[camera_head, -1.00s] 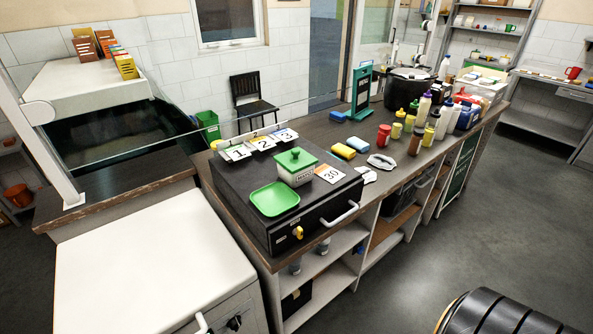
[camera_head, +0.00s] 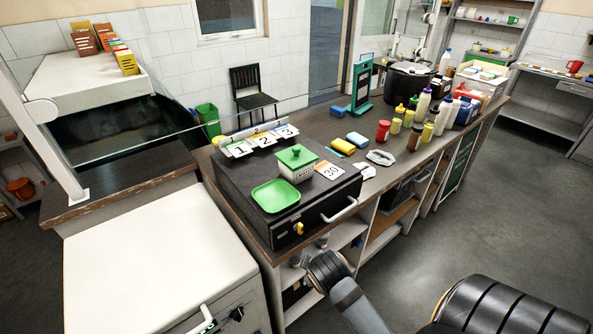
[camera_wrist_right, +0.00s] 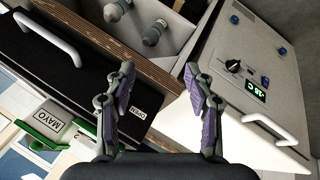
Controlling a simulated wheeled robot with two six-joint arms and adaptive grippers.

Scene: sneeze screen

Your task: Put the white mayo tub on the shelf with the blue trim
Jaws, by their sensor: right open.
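The white mayo tub (camera_head: 296,168) has a green lid with a knob and stands on the black drawer unit on the counter, beside a green tray (camera_head: 276,196). In the right wrist view the tub (camera_wrist_right: 57,124), labelled MAYO, is at the lower left. My right gripper (camera_wrist_right: 159,72) is open and empty; between its fingers are the wooden counter edge and the shelving below. In the head view my right arm reaches in front of the counter, low and to the right of the tub. My left gripper is out of view. I cannot make out a shelf with blue trim.
Sponges, bottles (camera_head: 423,105) and a black pot (camera_head: 408,82) stand further along the counter. Open shelves (camera_head: 345,234) lie under it. A white-topped cabinet (camera_head: 150,265) is at left front.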

